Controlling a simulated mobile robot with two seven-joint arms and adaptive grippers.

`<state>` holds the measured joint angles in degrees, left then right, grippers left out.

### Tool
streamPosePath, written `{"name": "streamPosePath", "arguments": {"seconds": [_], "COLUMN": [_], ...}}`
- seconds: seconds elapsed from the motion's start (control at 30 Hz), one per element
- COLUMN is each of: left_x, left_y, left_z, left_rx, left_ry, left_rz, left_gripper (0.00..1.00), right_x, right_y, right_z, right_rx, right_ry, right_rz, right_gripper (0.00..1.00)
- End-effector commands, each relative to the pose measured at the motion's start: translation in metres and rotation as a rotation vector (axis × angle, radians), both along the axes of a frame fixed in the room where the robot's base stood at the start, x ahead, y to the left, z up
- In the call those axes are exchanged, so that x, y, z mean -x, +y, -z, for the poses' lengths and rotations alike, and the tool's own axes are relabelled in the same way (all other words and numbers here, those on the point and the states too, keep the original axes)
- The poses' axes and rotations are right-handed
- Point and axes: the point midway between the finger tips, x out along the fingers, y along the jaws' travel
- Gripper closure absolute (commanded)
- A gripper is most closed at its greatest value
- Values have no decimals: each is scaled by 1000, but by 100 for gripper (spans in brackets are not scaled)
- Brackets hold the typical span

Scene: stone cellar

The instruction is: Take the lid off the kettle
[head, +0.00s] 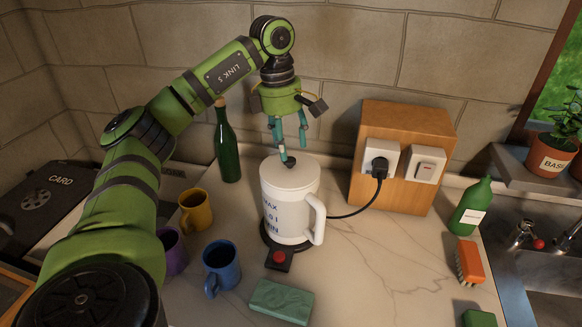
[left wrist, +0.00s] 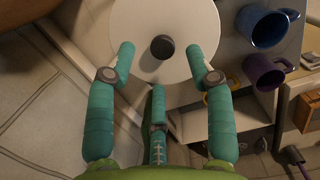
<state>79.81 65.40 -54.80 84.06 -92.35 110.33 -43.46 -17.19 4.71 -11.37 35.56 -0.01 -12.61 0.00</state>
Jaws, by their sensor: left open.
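The white kettle (head: 283,214) stands upright on its dark base on the counter, its handle to the right. Its round white lid (head: 303,175) is on top, with a small dark knob. My left gripper (head: 288,150) is above the lid, pointing down, with its teal fingers open and empty. In the left wrist view the lid (left wrist: 185,25) fills the upper middle, and its black knob (left wrist: 162,47) lies between the spread fingertips of the gripper (left wrist: 165,60). I cannot tell whether any finger touches the lid. My right gripper is in neither view.
A wooden box (head: 398,196) with a plug and switch stands right of the kettle, its cord running to it. A green bottle (head: 228,150) and yellow (head: 196,210), purple (head: 174,252) and blue mugs (head: 221,265) stand left. A green sponge (head: 281,302) lies in front.

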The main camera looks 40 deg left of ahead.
Motion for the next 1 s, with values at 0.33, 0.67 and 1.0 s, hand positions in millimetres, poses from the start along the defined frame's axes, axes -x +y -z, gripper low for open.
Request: {"name": "streamPosePath", "arguments": {"seconds": [0.33,0.67,1.0], "left_x": [1,1,1], "left_y": [-7,-7,-7], "left_z": [36,36,36], "left_rx": [1,1,2], "left_ry": [0,0,-1], "left_rz": [0,0,0], "left_gripper": [47,100,100], "right_x": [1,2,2], "right_y": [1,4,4], "right_z": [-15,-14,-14], "right_rx": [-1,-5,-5], "right_ry": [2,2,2], "right_rz": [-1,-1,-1], "right_gripper": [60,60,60]}}
